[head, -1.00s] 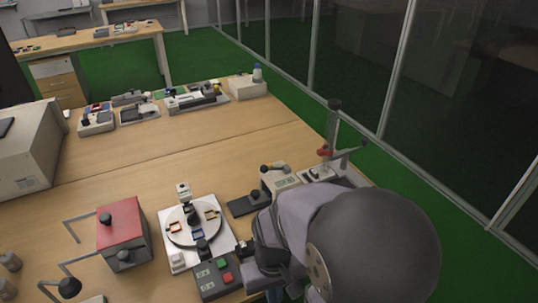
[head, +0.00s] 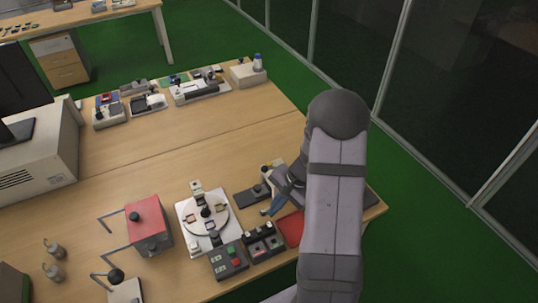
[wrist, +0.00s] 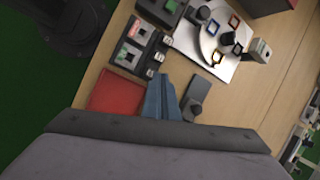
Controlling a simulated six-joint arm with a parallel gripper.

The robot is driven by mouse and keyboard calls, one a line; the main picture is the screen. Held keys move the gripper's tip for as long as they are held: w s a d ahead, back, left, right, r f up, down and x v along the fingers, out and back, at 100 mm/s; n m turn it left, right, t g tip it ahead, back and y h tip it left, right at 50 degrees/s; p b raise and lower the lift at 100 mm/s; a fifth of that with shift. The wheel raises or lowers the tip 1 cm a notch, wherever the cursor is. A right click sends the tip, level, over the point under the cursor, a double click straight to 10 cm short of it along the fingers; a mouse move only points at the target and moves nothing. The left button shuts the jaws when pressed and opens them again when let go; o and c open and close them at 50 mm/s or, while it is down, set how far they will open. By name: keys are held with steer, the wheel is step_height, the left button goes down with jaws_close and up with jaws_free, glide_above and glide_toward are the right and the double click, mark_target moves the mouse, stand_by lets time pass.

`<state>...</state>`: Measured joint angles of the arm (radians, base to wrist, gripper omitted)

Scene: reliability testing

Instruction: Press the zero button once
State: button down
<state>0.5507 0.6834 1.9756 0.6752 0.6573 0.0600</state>
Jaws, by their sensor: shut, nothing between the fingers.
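My gripper (head: 267,211) is shut and empty. Its blue fingers also show in the wrist view (wrist: 160,84), above the table between a red tray (wrist: 114,92) and a dark pad with a knob (wrist: 197,97). A dark box with small panels and white-topped parts (head: 263,243) stands near the fingertips, apart from them; it also shows in the wrist view (wrist: 140,46). Beside it is a grey control box (head: 228,260) with a green and a red button and small displays. No label is legible, so I cannot tell which button is zero. My arm partly hides another device (head: 266,169).
A white plate with a round turntable (head: 205,216) stands left of the gripper. A red-topped box (head: 148,226) is further left. Several instruments line the table's back edge. The middle of the table (head: 170,160) is clear. Glass panels stand at right.

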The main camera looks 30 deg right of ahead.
steer(key=w+d+r+m+t, duration=0.1)
steer(key=w+d+m+t, duration=0.1)
steer(key=w, duration=0.3)
steer(key=w+d+r+m+t, duration=0.2)
steer(key=w, duration=0.4)
step_height(320, 180, up, 6)
steer(key=m+t+h, duration=0.2)
steer(key=m+t, duration=0.1)
steer(key=m, duration=0.4)
glide_above(269, 164)
steer(key=shift+s+d+r, duration=0.2)
steer(key=shift+s+d, duration=0.05)
steer(key=shift+s, duration=0.2)
steer(key=shift+f, duration=0.2)
step_height(269, 164, down, 7)
steer(key=b, duration=0.5)
steer(key=shift+r, duration=0.1)
steer(key=shift+f+b, duration=0.9)
steer(key=shift+b, duration=0.3)
